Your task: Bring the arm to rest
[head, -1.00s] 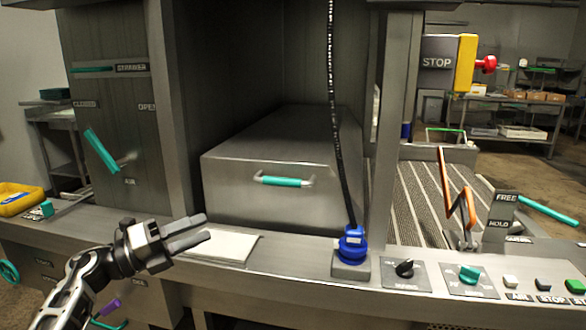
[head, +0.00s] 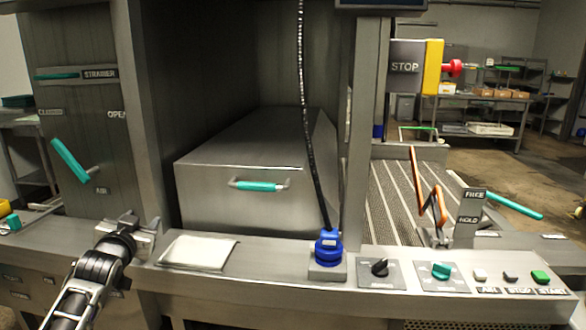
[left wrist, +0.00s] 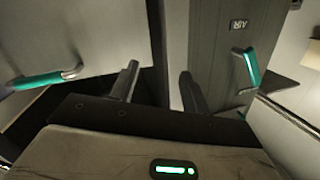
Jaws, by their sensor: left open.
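My left gripper (head: 138,226) is in the lower left of the head view, in front of the machine's front ledge and left of a white pad. Its two fingers are apart with nothing between them. In the left wrist view the fingers (left wrist: 158,88) also stand apart and empty. Beyond them are the box with a teal handle (left wrist: 45,80) at left and the panel with a teal lever (left wrist: 246,70) at right. My right gripper is in neither view.
The box (head: 250,205) sits in the bay. A blue plug (head: 328,245) on a black cable stands on the ledge. Knobs and buttons (head: 440,271) line the right ledge. An orange lever (head: 418,185) and a STOP box (head: 407,67) are at right. The white pad (head: 198,252) lies flat.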

